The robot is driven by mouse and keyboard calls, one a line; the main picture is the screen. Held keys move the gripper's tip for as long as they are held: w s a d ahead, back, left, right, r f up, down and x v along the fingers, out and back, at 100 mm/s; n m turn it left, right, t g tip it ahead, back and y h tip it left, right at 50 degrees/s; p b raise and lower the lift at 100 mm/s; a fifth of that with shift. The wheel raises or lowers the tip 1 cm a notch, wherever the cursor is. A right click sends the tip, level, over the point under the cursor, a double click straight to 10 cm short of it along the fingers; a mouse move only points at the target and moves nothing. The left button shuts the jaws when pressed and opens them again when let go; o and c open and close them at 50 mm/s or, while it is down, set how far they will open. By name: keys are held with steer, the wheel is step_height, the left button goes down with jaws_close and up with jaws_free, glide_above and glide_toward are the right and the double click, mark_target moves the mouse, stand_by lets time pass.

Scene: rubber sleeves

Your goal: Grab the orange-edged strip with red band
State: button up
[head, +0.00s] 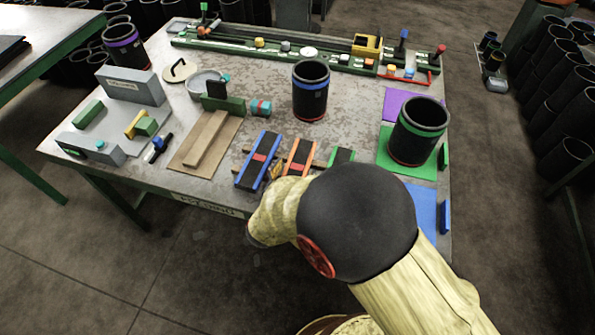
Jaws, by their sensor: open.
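The orange-edged strip (299,156) lies near the front edge of the table, its dark face up with a reddish band across the middle. Its near end is close to my arm in the picture. To its left lies a blue-edged strip (258,160), also with a red band. To its right is a green-edged strip (341,157), its lower part hidden by my arm. My arm, in a yellow cover with a black joint, reaches over the front edge. I cannot make out my gripper's fingers; nothing is seen held.
A wooden board (191,152) with a green-topped block lies left. A long green-edged fixture (270,50) spans the back.

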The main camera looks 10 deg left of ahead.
steer(key=shift+w+f, duration=0.1)
steer(key=shift+w, duration=0.25)
steer(key=shift+c, duration=0.7)
steer(key=c, duration=1.1)
steer(key=shift+c, duration=0.2)
